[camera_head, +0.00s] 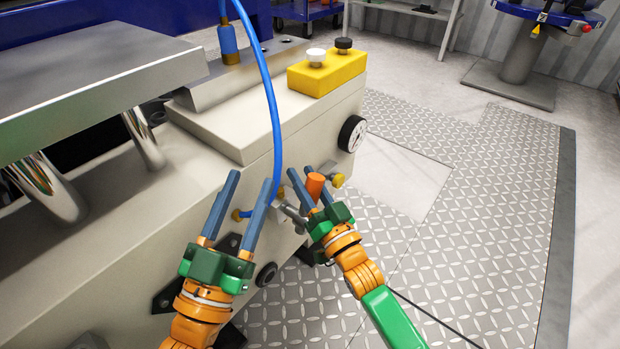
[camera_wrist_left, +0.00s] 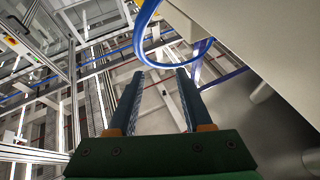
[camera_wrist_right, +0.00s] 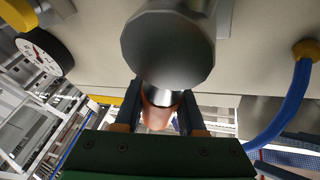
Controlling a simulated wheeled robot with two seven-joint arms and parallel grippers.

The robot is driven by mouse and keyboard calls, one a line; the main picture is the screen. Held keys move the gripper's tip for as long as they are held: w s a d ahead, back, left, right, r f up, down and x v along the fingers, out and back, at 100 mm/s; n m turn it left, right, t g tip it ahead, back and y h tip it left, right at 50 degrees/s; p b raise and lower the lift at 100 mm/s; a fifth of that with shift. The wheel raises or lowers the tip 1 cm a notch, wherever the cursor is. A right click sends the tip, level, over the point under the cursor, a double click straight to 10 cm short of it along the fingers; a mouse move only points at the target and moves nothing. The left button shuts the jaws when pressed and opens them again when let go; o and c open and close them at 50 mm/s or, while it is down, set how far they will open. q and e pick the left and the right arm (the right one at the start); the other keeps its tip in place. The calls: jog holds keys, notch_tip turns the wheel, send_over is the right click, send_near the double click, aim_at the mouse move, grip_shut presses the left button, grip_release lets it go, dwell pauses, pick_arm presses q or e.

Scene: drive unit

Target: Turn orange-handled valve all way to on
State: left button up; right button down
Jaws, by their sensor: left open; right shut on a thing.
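The orange valve handle (camera_head: 315,185) stands out from the side of the beige drive unit, beside a grey metal valve body (camera_head: 292,214). My right gripper (camera_head: 308,186) is shut on the orange handle. In the right wrist view the handle (camera_wrist_right: 158,112) sits between the two fingers, partly hidden by a large grey round metal part (camera_wrist_right: 168,48) in front. My left gripper (camera_head: 252,183) is open and empty, its fingers beside the drive unit's side, left of the valve. In the left wrist view its fingers (camera_wrist_left: 155,85) have nothing between them.
A blue hose (camera_head: 272,95) arches down past my left gripper's fingers to the drive unit (camera_head: 120,245). A round gauge (camera_head: 352,133) and a yellow button box (camera_head: 327,73) are further back. Metal floor plates (camera_head: 480,200) at right are clear.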

jog(key=n, duration=0.1)
jog(key=s+n+y, duration=0.1)
jog(key=a+n, duration=0.1)
jog(key=n, duration=0.1)
jog(key=shift+s+r+y, duration=0.25)
jog(key=shift+r+y, duration=0.05)
jog(key=shift+y, duration=0.1)
pick_arm(q)
jog(key=s+r+t+h, duration=0.2)
jog(key=s+r+t, duration=0.1)
jog(key=r, duration=0.2)
jog(key=shift+s+m+b, duration=0.35)
jog(key=shift+m+b, duration=0.05)
pick_arm(e)
jog(key=shift+s+a+r+n+y, duration=0.1)
jog(key=shift+s+a+n+y, duration=0.25)
jog(key=shift+n, duration=0.3)
jog(key=shift+s+a+r+n+y, duration=0.1)
jog(key=shift+s+n+y, duration=0.05)
jog(key=shift+n+y, duration=0.4)
pick_arm(q)
jog(key=shift+r, duration=0.1)
pick_arm(e)
jog(key=c, duration=0.5)
grip_release()
